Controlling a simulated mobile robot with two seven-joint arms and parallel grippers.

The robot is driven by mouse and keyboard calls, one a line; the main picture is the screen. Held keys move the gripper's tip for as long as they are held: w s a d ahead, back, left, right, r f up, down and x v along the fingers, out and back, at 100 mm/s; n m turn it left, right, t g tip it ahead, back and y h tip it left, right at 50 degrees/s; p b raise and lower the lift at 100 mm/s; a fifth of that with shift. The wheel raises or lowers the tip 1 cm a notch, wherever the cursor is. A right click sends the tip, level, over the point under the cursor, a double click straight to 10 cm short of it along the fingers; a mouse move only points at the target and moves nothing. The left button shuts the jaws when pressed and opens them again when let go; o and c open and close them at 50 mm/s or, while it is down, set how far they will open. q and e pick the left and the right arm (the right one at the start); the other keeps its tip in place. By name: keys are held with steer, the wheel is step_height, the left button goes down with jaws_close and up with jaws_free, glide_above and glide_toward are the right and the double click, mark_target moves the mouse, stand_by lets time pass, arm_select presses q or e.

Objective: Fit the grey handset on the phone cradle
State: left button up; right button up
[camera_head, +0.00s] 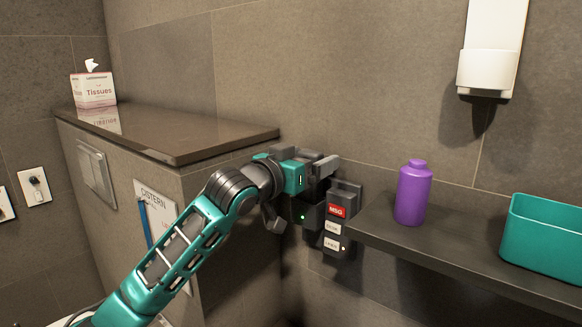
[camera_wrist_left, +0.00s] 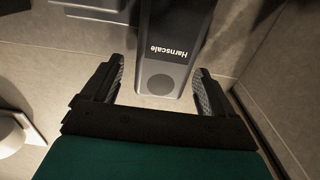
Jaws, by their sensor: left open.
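The phone cradle (camera_head: 338,226) is a dark wall unit with a red MSG key and pale keys below it, at the end of the shelf. My left gripper (camera_head: 303,190) is in front of the wall just left of it and hides part of it. In the left wrist view the grey handset (camera_wrist_left: 170,82), marked "Harnscale", has its end between the spread fingers of my left gripper (camera_wrist_left: 160,72). How the handset sits against the cradle is hidden. My right gripper is out of view.
A dark shelf (camera_head: 451,257) runs right from the phone, carrying a purple bottle (camera_head: 413,194) and a teal bin (camera_head: 547,236). A white dispenser (camera_head: 487,71) hangs above. At left, a cistern ledge (camera_head: 165,131) holds a tissue box (camera_head: 93,90).

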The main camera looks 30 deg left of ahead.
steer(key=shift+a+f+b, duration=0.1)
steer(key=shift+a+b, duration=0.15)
steer(key=shift+b, duration=0.15)
arm_select(q)
steer(key=s+a, duration=0.1)
steer(key=s, duration=1.1)
steer(key=shift+a, duration=0.35)
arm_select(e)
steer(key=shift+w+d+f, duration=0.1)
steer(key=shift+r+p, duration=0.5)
arm_select(q)
step_height(320, 180, down, 22)
steer(key=s+d+g, duration=0.1)
steer(key=d+g, duration=0.1)
steer(key=g, duration=0.1)
steer(key=s+d+f+g+p, duration=0.1)
steer(key=s+d+f+g, duration=0.1)
steer(key=s+d+f, duration=0.3)
steer(key=s+d+f+m+g+p, duration=0.1)
steer(key=s+d+f+g, duration=0.1)
steer(key=s+d+f, duration=0.3)
steer(key=s+f, duration=0.4)
steer(key=f, duration=0.4)
steer(key=shift+s+d+f+y, duration=0.15)
steer(key=shift+d+f+y, duration=0.15)
steer(key=shift+d+f, duration=0.1)
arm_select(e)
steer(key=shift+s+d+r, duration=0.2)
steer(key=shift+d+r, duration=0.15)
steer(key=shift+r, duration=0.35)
